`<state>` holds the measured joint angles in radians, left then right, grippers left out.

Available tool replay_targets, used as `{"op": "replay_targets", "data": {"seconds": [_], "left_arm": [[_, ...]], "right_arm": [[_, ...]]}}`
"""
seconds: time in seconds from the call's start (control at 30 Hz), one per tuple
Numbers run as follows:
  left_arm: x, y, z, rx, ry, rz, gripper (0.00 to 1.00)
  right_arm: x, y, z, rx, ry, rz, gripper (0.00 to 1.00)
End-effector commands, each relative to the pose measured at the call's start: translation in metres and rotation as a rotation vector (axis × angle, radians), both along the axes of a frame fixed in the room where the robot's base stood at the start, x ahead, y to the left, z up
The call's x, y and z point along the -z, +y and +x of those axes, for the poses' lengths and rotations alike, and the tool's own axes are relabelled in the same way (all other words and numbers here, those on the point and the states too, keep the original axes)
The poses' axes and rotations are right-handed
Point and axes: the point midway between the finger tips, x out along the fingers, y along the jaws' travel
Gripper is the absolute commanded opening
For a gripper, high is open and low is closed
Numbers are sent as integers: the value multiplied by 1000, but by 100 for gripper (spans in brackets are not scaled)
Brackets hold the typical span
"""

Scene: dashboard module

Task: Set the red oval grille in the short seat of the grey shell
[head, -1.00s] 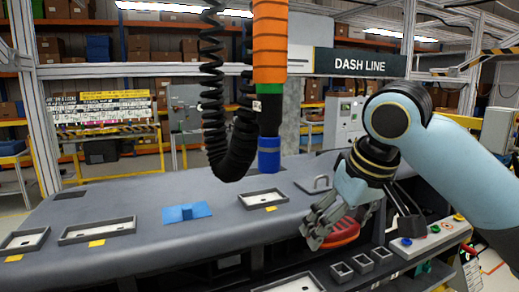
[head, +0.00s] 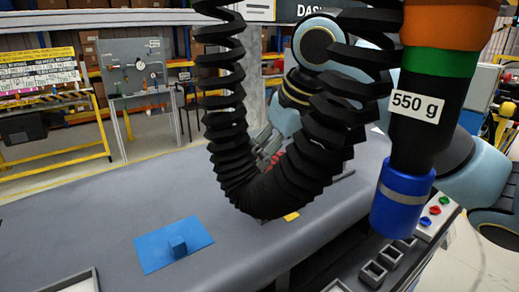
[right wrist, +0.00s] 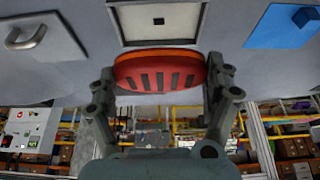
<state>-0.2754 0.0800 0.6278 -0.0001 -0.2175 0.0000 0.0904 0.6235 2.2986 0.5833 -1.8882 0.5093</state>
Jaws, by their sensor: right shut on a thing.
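The red oval grille (right wrist: 160,72) has an orange rim and dark slots. My right gripper (right wrist: 165,80) is shut on it, with one finger at each end. In the right wrist view, a pale rectangular seat (right wrist: 158,22) with a raised frame lies just beyond the grille on the grey shell (right wrist: 225,25). I cannot tell whether the grille touches the frame. In the head view, my right gripper (head: 268,148) and a little red of the grille show behind a black coiled hose, which hides most of the seat. My left gripper is not in view.
The black coiled hose (head: 235,150) and a hanging tool (head: 415,130) marked 550 g cross the head view. A blue pad with a block (head: 172,245) lies on the shell. Another framed seat (head: 88,283) is cut off at the bottom edge. A metal handle (right wrist: 28,32) stands at left.

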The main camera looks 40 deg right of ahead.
Motion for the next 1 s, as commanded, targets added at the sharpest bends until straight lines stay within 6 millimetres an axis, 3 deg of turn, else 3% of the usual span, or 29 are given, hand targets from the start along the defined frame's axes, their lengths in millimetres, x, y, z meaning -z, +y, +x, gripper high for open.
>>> {"op": "replay_targets", "data": {"seconds": [0.2, 0.3, 0.43, 0.7, 1.0], "left_arm": [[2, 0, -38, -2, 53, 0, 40], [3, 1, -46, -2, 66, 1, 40], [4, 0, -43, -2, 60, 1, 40], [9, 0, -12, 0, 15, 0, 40], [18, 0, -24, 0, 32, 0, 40]], "right_arm": [[0, 0, 0, 0, 0, 0, 52], [0, 0, -1, -1, 0, 0, 52], [2, 1, -3, -3, -1, 1, 52], [25, 1, -3, -2, 1, 2, 52], [49, 1, -3, -2, 1, 2, 52]]}}
